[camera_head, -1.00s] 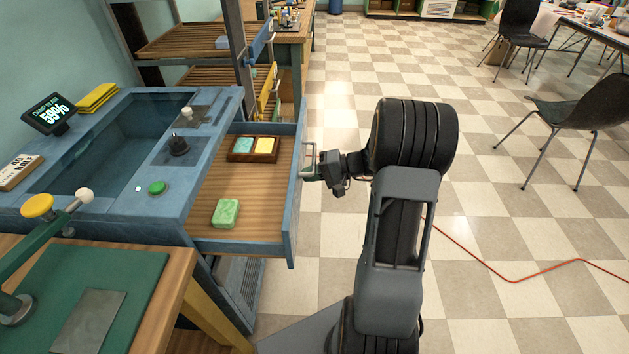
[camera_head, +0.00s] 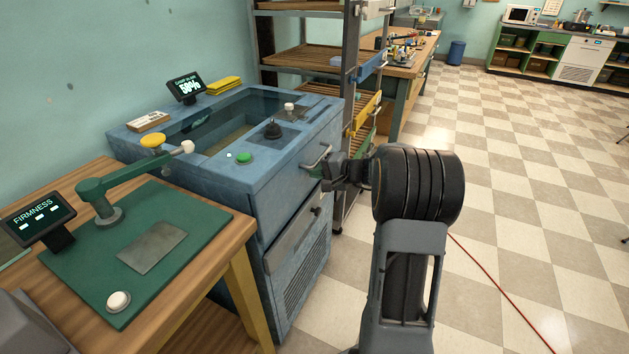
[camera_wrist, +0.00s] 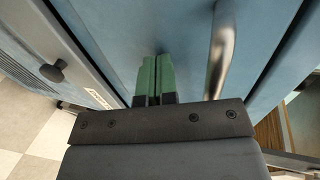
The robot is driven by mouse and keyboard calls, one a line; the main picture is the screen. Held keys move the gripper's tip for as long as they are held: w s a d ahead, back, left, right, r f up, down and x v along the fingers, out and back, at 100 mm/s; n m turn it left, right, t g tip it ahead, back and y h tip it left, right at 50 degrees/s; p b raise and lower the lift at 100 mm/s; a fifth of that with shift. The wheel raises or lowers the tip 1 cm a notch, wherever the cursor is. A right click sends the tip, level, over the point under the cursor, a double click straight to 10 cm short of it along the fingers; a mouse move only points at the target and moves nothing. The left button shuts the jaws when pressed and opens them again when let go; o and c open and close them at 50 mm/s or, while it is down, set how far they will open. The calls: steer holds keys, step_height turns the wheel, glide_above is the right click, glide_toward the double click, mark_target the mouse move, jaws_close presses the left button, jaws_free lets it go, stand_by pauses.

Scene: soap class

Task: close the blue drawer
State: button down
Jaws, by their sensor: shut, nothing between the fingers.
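The blue drawer (camera_head: 285,198) is flush in the upper front of the blue cabinet in the head view, and its inside is hidden. Its metal handle (camera_head: 318,160) stands out from the front. In the wrist view the handle (camera_wrist: 221,50) runs just right of my fingers. My gripper (camera_wrist: 157,75) has its green fingers shut together with nothing between them. They point at the blue front beside the handle; whether they touch it I cannot tell. In the head view my gripper (camera_head: 322,182) is at the drawer front, partly hidden by my arm.
A lower panel with a dark knob (camera_head: 316,211) is below the drawer. A wooden bench (camera_head: 215,260) with a green press stands at the left. A shelf rack (camera_head: 350,100) with small drawers stands behind. The tiled floor at the right is clear apart from a red cable (camera_head: 500,290).

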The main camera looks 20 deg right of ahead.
steer(key=shift+w+a+r, duration=0.1)
steer(key=shift+w+a, duration=0.05)
stand_by(0.3)
steer(key=f+v, duration=0.1)
steer(key=v, duration=1.3)
steer(key=s+a+r+n+g+h+p, duration=0.1)
steer(key=s+a+r+n+g+p, duration=0.15)
steer(key=a+p, duration=0.2)
steer(key=s+a+r+n+g+h+p, duration=0.1)
steer(key=s+a+r+g+p, duration=0.1)
steer(key=s+a+r+p, duration=0.3)
steer(key=a+r+n+g+h+p, duration=0.1)
steer(key=a+r+g+p, duration=0.2)
steer(key=a, duration=0.4)
steer(key=s+a+r+n+h+p, duration=0.4)
steer(key=s+r+n+h+p, duration=0.1)
steer(key=s+r+p, duration=0.3)
steer(key=shift+s+r+h+p, duration=0.3)
steer(key=shift+s+h+p, duration=0.45)
steer(key=shift+p, duration=0.6)
